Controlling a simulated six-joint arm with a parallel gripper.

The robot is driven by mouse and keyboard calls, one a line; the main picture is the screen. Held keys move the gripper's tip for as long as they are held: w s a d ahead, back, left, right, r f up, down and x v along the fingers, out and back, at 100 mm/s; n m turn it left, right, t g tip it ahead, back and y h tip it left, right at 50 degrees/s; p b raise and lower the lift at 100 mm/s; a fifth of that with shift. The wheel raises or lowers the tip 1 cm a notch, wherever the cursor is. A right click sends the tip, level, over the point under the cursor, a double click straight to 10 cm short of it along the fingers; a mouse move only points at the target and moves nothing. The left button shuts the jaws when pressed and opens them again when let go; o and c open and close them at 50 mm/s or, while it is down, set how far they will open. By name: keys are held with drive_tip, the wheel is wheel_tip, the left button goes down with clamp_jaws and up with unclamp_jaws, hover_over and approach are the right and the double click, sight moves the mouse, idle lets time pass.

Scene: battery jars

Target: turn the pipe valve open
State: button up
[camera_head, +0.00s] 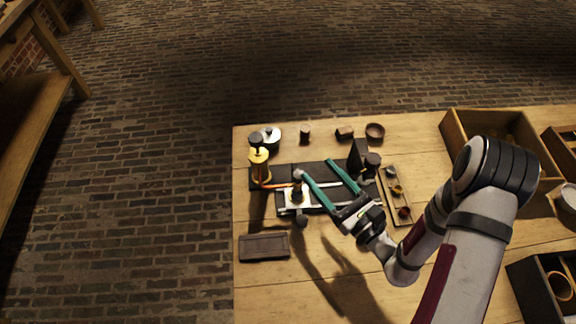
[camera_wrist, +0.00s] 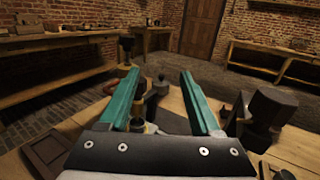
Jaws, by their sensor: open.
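A small upright fitting with brass and dark parts (camera_head: 297,196) stands on a pale square base on the dark mat; it looks like the pipe valve, though its handle's position cannot be told. A thin orange-red bar (camera_head: 275,186) lies beside it. My gripper (camera_head: 316,167) has two long teal fingers spread apart, with nothing held between them. The left finger passes close over the fitting; contact cannot be told. In the wrist view, my gripper (camera_wrist: 160,73) is also open, and a brass part (camera_wrist: 140,127) shows low beside the left finger, which partly hides it.
A yellow-and-dark jar (camera_head: 259,165) stands at the mat's left end. Dark upright blocks (camera_head: 357,155) stand close right of the fingers. A wooden tray (camera_head: 408,222) of small parts lies farther right. A dark flat box (camera_head: 264,247) lies front left.

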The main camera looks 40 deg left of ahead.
sight(294, 172)
drive_tip(key=s+d+f+n+g, duration=0.2)
drive_tip(key=s+d+f+g, duration=0.15)
drive_tip(key=d, duration=0.35)
drive_tip(key=shift+g, duration=0.25)
drive_tip(key=a, duration=0.5)
drive_tip(key=w+a, duration=0.1)
drive_tip(key=a, duration=0.4)
drive_tip(key=w+a, duration=0.1)
drive_tip(key=a, duration=0.4)
drive_tip(key=shift+a+r, duration=0.2)
drive_tip(key=shift+r, duration=0.2)
clamp_jaws()
